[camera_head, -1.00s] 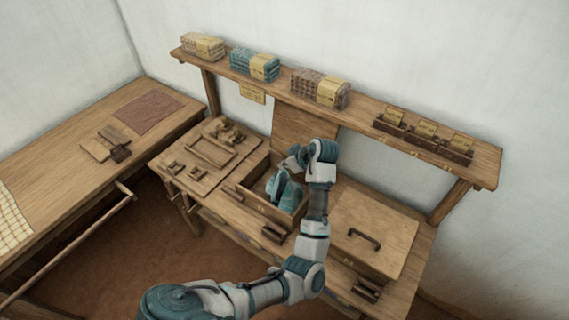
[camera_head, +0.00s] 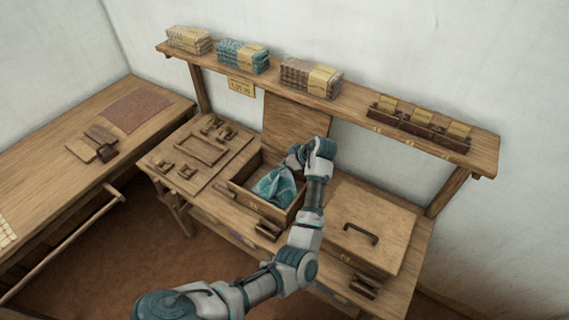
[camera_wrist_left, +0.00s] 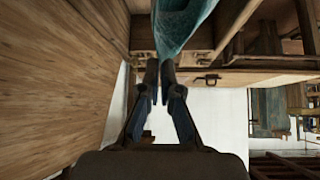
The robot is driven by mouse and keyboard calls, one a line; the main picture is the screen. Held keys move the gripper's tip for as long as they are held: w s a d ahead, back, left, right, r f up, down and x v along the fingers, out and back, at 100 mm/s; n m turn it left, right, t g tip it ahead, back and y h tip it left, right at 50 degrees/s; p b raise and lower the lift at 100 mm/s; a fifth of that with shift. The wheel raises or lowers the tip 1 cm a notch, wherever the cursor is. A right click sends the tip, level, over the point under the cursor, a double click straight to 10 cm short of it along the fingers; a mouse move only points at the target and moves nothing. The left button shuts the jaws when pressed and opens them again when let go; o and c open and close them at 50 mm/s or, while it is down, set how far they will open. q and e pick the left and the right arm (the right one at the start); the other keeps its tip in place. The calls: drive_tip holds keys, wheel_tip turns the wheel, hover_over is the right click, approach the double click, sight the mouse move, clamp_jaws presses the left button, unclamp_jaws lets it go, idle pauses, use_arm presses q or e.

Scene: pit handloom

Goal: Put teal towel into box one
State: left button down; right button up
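The teal towel (camera_head: 274,188) is bunched inside an open wooden box (camera_head: 246,194) in the worktop, with the box's lid (camera_head: 297,124) standing upright behind it. I cannot read which box is marked one. My left gripper (camera_head: 292,160) is over the box's back right part, where the towel rises to a peak at it. In the left wrist view the fingers (camera_wrist_left: 160,72) are nearly together, and the towel (camera_wrist_left: 184,24) narrows to their tips. The gripper looks shut on the towel. My right gripper is not in view.
A closed wooden lid with a dark handle (camera_head: 361,233) is to the right. A shelf (camera_head: 355,104) with folded cloth stacks and card holders runs above the worktop. A tray of small wooden parts (camera_head: 203,149) lies left of the box. A side table (camera_head: 60,165) stands further left.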

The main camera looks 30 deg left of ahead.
use_arm(q)
drive_tip(key=s+f+b, duration=0.1)
drive_tip(key=s+f, duration=0.2)
drive_tip(key=f, duration=0.5)
drive_tip(key=shift+a+f, duration=0.15)
unclamp_jaws()
idle(0.9)
wheel_tip(320, 180, up, 6)
drive_tip(key=d+h+p, duration=0.2)
drive_tip(key=h+p, duration=0.2)
drive_tip(key=p, duration=0.7)
drive_tip(key=shift+s+g, duration=0.25)
drive_tip(key=shift+g, duration=0.15)
drive_tip(key=shift+d, duration=0.1)
